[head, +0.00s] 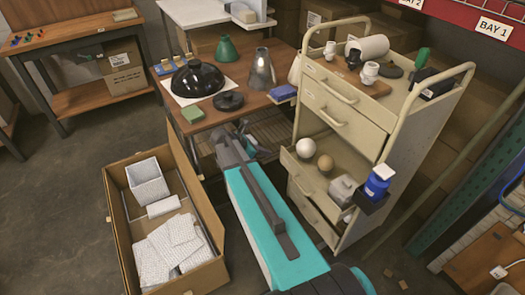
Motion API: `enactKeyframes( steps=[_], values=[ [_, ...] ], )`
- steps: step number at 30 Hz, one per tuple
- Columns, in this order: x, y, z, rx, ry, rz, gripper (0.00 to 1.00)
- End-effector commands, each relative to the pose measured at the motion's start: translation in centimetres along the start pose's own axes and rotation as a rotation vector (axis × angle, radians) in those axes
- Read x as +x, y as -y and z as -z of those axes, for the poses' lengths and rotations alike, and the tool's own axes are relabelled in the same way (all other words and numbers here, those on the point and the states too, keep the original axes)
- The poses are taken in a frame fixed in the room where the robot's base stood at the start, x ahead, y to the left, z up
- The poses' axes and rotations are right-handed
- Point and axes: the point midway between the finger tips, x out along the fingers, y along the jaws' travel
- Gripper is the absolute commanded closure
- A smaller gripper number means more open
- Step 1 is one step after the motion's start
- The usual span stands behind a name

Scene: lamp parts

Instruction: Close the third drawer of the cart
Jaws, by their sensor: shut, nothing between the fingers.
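The cream cart (390,115) stands right of centre, with a tubular handle rail on each side. Its top two drawers look shut, with curved handles on their fronts. Below them the third drawer (311,187) is pulled out toward the lower left.
An open cardboard box (118,215) with white packing stands on the floor at left. A wooden table (250,105) with lamp parts stands behind. A blue bottle (377,182) sits in a black holder on the cart's side. Floor is clear at far left.

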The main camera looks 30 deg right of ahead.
Motion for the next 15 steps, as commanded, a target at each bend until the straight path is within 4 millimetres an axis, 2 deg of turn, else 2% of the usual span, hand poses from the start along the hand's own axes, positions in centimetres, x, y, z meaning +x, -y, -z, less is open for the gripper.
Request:
enactKeyframes(
  steps=[11,15],
  values=[
    [5.6,-0.1,0.0,0.000,-0.001,0.001,1.00],
    [6.8,0.0,-1.4,0.001,0.000,0.001,1.00]
  ],
)
